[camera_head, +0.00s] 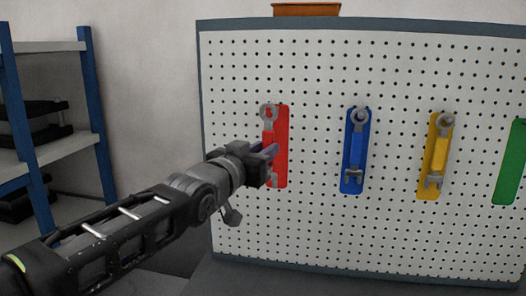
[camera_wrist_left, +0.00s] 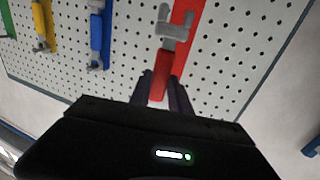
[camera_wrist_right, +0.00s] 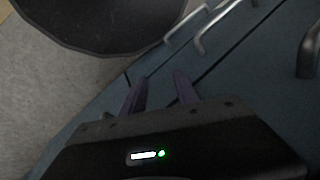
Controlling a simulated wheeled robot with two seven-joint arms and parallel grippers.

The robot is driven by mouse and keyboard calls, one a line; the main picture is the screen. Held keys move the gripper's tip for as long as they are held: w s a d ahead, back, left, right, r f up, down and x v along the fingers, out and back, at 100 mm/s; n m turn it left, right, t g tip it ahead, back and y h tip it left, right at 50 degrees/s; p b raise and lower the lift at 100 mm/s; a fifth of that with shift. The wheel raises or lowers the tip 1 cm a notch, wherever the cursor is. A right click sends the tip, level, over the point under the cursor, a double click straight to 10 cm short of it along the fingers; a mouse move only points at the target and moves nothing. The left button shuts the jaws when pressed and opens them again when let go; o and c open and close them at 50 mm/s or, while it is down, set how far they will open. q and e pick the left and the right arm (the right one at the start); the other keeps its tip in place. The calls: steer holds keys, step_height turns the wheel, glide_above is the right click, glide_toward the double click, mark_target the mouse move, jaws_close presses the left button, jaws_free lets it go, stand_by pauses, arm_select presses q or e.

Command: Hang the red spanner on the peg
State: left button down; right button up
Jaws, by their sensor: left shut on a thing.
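The red spanner (camera_head: 267,141) is upright in front of the red strip (camera_head: 283,130) on the pegboard, its grey ring end up near the strip's top. My left gripper (camera_head: 270,164) is shut on its red handle. In the left wrist view the handle (camera_wrist_left: 160,78) sits between the fingers (camera_wrist_left: 160,95), with the grey open jaw beyond. I cannot make out the peg or tell whether the ring is around it. My right gripper (camera_wrist_right: 160,92) shows only in the right wrist view, open and empty.
On the pegboard (camera_head: 325,220) a blue spanner (camera_head: 356,145) and a yellow spanner (camera_head: 440,150) hang on matching strips to the right. A green strip (camera_head: 512,165) is at the right edge. A blue-posted shelf (camera_head: 95,95) stands left. A dark blue surface with handles (camera_wrist_right: 235,60) is near my right gripper.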

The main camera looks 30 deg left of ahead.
arm_select(q)
steer(key=shift+w+r, duration=0.1)
steer(key=shift+w, duration=0.05)
steer(key=w+p, duration=0.1)
steer(key=w, duration=0.1)
steer(key=w+a+p, duration=0.1)
steer(key=w+p, duration=0.1)
steer(key=w, duration=0.1)
steer(key=w+a+f+p, duration=0.1)
steer(key=w+p, duration=0.1)
steer(key=w, duration=0.1)
steer(key=shift+w+a, duration=0.1)
steer(key=shift+w, duration=0.05)
steer(key=shift+w+a+f+b, duration=0.15)
steer(key=shift+w+f+b, duration=0.15)
steer(key=shift+w+f, duration=0.15)
stand_by(0.5)
stand_by(0.5)
steer(key=c, duration=1.1)
jaws_free()
